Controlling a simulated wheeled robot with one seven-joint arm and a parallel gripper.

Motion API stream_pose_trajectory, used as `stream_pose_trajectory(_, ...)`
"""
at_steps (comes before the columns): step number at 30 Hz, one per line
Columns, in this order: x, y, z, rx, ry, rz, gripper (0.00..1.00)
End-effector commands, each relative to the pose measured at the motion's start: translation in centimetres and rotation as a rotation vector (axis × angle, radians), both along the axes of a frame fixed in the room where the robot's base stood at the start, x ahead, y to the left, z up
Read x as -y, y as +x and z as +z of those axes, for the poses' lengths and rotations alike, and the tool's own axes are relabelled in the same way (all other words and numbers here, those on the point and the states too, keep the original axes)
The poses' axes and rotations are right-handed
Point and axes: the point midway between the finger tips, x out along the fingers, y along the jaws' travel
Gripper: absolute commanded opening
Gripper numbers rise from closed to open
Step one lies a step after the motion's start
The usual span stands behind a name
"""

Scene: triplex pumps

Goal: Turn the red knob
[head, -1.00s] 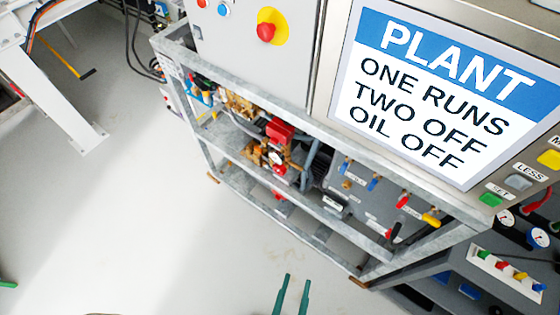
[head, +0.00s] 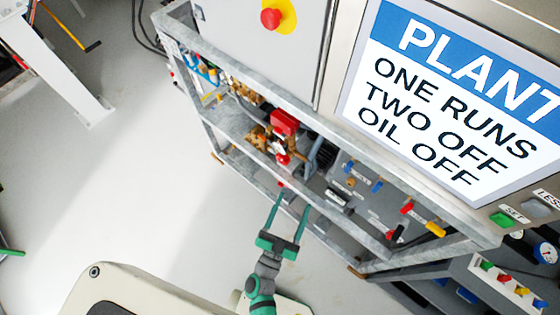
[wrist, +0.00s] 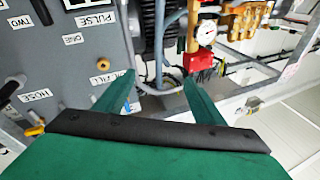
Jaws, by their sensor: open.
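Several red parts show, and I cannot tell for sure which one is the red knob. A round red knob on a yellow plate (head: 270,18) is on the grey cabinet at the top of the head view. A red lever-like handle (head: 407,208) stands on the grey labelled panel. A red block (head: 285,122) sits among brass fittings. My gripper (head: 293,202) is open and empty, its green fingers pointing at the lower part of the frame. In the wrist view, my gripper (wrist: 160,80) has a gap between its fingers, below a red part (wrist: 200,62) and a gauge.
A galvanized metal frame (head: 330,135) surrounds the pump parts, with rails across its front. The labelled panel also has blue, yellow and black handles. A plant screen (head: 450,95) and a green button (head: 503,219) are at right. Clear pale floor (head: 130,190) lies at left.

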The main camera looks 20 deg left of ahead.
Motion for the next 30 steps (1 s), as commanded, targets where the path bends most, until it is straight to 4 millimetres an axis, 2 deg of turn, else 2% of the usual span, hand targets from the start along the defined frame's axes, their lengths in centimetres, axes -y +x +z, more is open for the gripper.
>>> stream_pose_trajectory(1,-1.3,1.5,-1.0,0.006,0.016,-0.012,0.63)
stream_pose_trajectory(3,-2.6,3.1,-2.5,0.001,0.029,-0.047,0.63)
stream_pose_trajectory(9,-7.4,7.0,-6.7,-0.058,0.039,-0.156,0.63)
stream_pose_trajectory(13,-10.6,8.4,-9.0,-0.121,0.023,-0.222,0.63)
stream_pose_trajectory(18,-13.6,9.1,-10.9,-0.19,-0.009,-0.278,0.63)
stream_pose_trajectory(21,-14.5,9.1,-11.4,-0.212,-0.02,-0.296,0.63)
stream_pose_trajectory(25,-14.6,9.6,-11.6,-0.221,-0.025,-0.305,0.63)
stream_pose_trajectory(30,-13.8,11.7,-11.6,-0.222,-0.024,-0.306,0.63)
